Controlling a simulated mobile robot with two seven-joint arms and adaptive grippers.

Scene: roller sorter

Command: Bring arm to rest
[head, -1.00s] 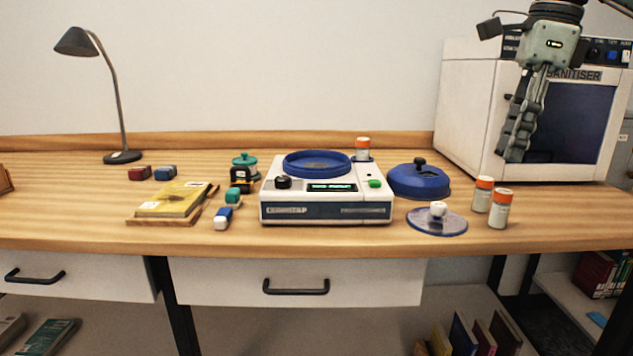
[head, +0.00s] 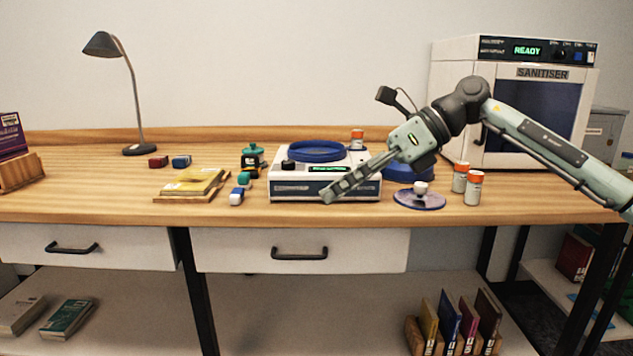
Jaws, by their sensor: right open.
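My right gripper (head: 336,192) reaches in from the right with its arm. Its fingers point down and to the left in front of the white roller sorter machine (head: 290,190), and hide part of its front. It is open, and I see nothing held in it. Whether the fingers touch the machine I cannot tell. The machine has a blue round bowl (head: 316,151) on top. My left gripper is not in view.
The sanitiser (head: 545,110) is behind my arm. Yellow book (head: 192,182), small blocks and lamp (head: 129,90) are left.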

